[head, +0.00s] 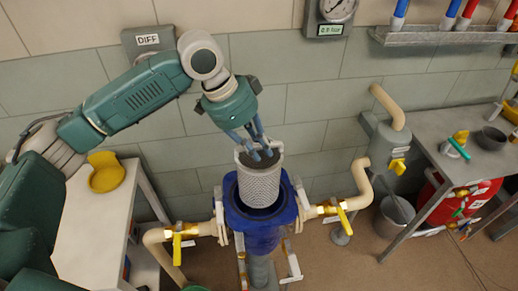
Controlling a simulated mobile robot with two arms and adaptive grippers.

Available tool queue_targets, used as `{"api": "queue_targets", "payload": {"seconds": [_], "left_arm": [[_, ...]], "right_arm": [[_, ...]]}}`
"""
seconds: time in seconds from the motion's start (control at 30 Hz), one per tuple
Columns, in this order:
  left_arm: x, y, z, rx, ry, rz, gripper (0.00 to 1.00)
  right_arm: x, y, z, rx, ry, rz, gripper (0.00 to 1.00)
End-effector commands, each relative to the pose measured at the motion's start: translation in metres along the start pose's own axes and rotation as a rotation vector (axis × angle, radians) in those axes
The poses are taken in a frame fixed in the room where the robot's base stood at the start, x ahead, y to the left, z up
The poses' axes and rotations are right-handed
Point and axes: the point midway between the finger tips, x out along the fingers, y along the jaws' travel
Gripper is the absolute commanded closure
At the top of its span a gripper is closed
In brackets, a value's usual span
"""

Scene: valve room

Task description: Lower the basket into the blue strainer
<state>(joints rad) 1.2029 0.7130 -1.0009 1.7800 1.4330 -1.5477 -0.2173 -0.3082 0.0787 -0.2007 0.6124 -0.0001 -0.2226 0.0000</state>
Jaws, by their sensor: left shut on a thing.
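The blue strainer (262,236) stands in the middle of the head view, with its round top opening facing up. The grey mesh basket (259,184) is upright over that opening. Its lower end appears to be inside the strainer's rim, and most of its body shows above. My left gripper (258,149) points down at the basket's top and is shut on it. The fingers hide part of the basket's top edge. How far the basket's bottom reaches down is hidden by the strainer. My right gripper is not in view.
Pipes with yellow-handled valves (338,211) join the strainer on both sides. A white table (92,225) with a yellow lid-like piece (106,172) stands at left. A grey bench (462,165) and a bucket (395,216) stand at right. A tiled wall is behind.

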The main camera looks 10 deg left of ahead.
Motion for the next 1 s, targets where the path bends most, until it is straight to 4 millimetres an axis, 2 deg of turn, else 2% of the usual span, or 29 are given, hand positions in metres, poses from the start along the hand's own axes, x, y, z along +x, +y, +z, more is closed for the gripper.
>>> {"api": "queue_targets", "payload": {"seconds": [0.1, 0.23, 0.7, 1.0], "left_arm": [[0.014, 0.000, 0.006, -0.001, 0.001, 0.000, 1.00], [0.028, 0.001, 0.011, 0.000, 0.001, 0.001, 1.00], [0.077, 0.001, 0.032, 0.000, 0.002, 0.000, 1.00], [0.109, 0.001, 0.045, 0.000, 0.001, 0.000, 1.00]], "right_arm": [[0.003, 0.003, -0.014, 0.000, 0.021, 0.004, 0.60], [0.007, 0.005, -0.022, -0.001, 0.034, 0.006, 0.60], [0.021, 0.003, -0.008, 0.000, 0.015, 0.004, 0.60], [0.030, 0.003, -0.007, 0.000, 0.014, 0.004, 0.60]]}}
